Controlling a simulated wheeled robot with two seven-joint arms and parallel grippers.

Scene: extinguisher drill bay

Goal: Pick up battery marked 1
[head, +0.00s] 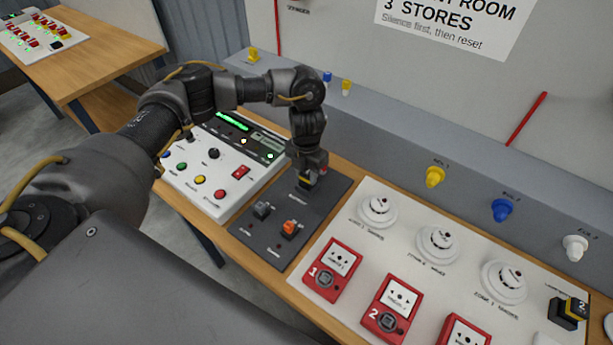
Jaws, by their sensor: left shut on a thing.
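My left gripper (307,171) points down over the dark grey panel (262,249), near its back edge. It is shut on a small dark block with a yellow part, the battery (305,184). Its number is hidden, and I cannot tell whether it still touches the panel. A black and yellow battery marked 2 (573,308) stands at the right on the white board. My right gripper is not in view.
Round detectors (377,208) and red call points (333,270) fill the white board (400,257) at right.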

